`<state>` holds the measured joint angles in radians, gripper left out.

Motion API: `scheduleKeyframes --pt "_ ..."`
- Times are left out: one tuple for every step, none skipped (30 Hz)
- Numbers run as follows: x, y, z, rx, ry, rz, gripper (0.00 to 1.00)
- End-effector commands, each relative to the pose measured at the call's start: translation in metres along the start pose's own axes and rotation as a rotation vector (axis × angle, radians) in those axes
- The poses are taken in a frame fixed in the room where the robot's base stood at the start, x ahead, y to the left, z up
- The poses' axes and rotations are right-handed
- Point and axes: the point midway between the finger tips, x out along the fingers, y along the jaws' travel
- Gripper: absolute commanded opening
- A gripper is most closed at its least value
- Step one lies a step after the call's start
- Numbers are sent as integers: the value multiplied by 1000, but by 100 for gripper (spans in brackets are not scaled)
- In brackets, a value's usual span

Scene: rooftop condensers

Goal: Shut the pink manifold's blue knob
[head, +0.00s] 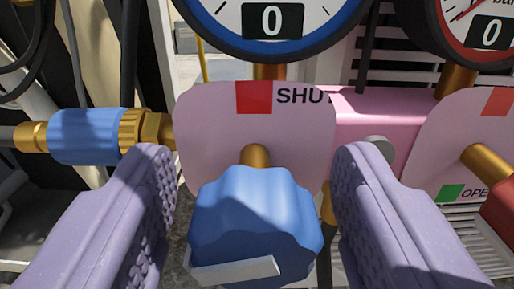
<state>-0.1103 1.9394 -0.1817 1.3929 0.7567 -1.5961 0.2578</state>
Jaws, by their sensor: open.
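The blue knob (255,222) is in the lower middle of the head view, on a brass stem in front of a pink plate (215,130). The plate bears a red square and the partly cut word "SHUT". A pale pointer bar (236,270) lies across the knob's lower front. The pink manifold (375,118) body runs to the right behind the plate. My gripper (254,190) is open, with one purple finger on each side of the knob. A gap shows on the left; the right finger is very close, and I cannot tell if it touches.
A blue-rimmed gauge (272,22) reading 0 stands above the knob. At right are a red-rimmed gauge (490,32), a second pink plate (480,130) and a red knob (499,215). A blue hose fitting (85,135) joins at left. Dark hoses hang at upper left.

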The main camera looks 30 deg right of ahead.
Motion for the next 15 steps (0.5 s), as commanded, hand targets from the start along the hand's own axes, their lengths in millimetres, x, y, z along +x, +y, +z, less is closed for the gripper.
scheduleKeyframes --pt "1 0 0 0 0 0 60" --pt "1 0 0 0 0 0 60" --pt "1 0 0 0 0 0 60" --pt "1 0 -1 0 0 0 60" --pt "1 0 -1 0 0 0 60" --pt "1 0 -1 0 0 0 60" --pt "1 0 -1 0 0 0 56" --pt "1 0 -1 0 0 0 49" --pt "1 0 -1 0 0 0 40" --pt "1 0 -1 0 0 0 33" --pt "1 0 -1 0 0 0 26" --pt "1 0 -1 0 0 0 17" --pt "1 0 0 0 0 0 10" --pt "1 0 0 0 0 0 6" --pt "1 0 -1 0 0 0 5"
